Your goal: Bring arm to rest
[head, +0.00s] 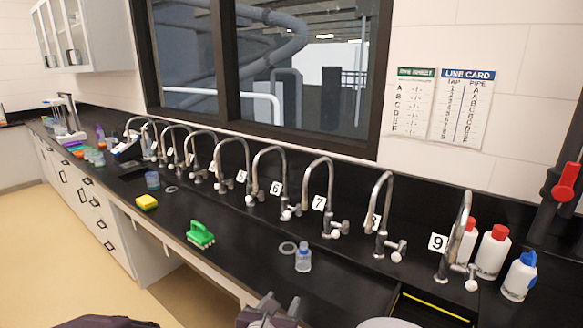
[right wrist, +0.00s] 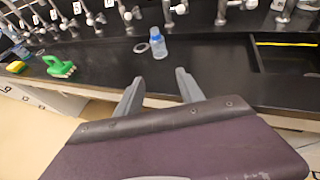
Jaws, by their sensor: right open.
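My right gripper (head: 268,312) shows at the bottom edge of the head view, in front of the counter. In the right wrist view its two fingers (right wrist: 158,84) are apart with nothing between them. A small clear bottle with blue contents (head: 303,257) stands upright on the black counter (head: 240,262), beyond the fingertips and apart from them. It also shows in the right wrist view (right wrist: 158,43). A grey ring (head: 287,248) lies beside the bottle. My left gripper is not in view.
A row of numbered taps (head: 322,195) lines the back of the counter. A green brush (head: 200,235) and a yellow sponge (head: 146,202) lie to the left. A sink recess (head: 430,308) and red-capped and blue-capped bottles (head: 519,277) are at the right.

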